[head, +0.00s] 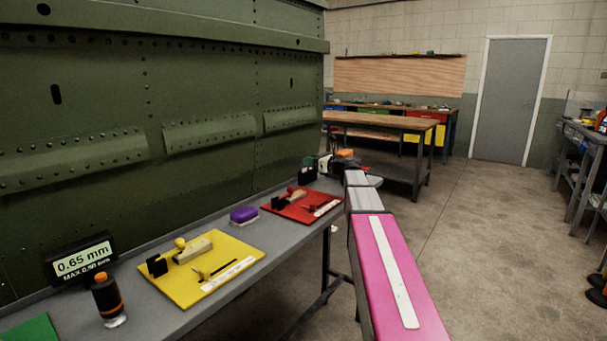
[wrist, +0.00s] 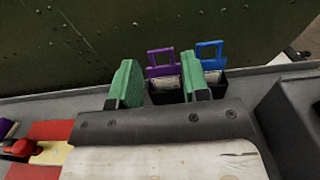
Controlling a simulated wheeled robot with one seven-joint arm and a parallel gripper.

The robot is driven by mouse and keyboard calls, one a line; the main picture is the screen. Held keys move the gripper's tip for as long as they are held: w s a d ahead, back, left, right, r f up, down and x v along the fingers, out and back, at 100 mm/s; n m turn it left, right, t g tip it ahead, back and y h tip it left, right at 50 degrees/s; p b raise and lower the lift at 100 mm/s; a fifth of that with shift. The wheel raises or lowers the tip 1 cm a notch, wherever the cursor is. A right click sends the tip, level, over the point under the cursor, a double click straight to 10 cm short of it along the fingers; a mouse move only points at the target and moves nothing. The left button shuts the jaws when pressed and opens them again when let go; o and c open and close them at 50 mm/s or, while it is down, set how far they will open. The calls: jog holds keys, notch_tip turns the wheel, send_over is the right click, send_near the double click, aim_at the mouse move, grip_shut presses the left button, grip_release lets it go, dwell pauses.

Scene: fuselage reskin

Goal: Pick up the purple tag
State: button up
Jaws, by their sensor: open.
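The purple tag (wrist: 163,71) shows in the wrist view as a flat purple piece with an open loop at its top and a pale label lower down. It stands upright in a black holder (wrist: 165,97) on the grey bench, near the green wall. My gripper (wrist: 158,63) is open. Its two green fingers appear on either side of the purple tag, with gaps visible. The right finger lies between it and a blue tag. I cannot tell whether the fingers are level with the tag in depth. In the head view the tag is not clearly visible.
The blue tag (wrist: 210,56) stands close to the right in its own black holder. A dark box (wrist: 293,115) is further right. The bench carries a red board (head: 300,207), a purple block (head: 243,215) and a yellow board (head: 205,278). The green riveted panel (head: 190,80) rises behind.

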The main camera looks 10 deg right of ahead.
jog(key=x, duration=0.6)
grip_shut()
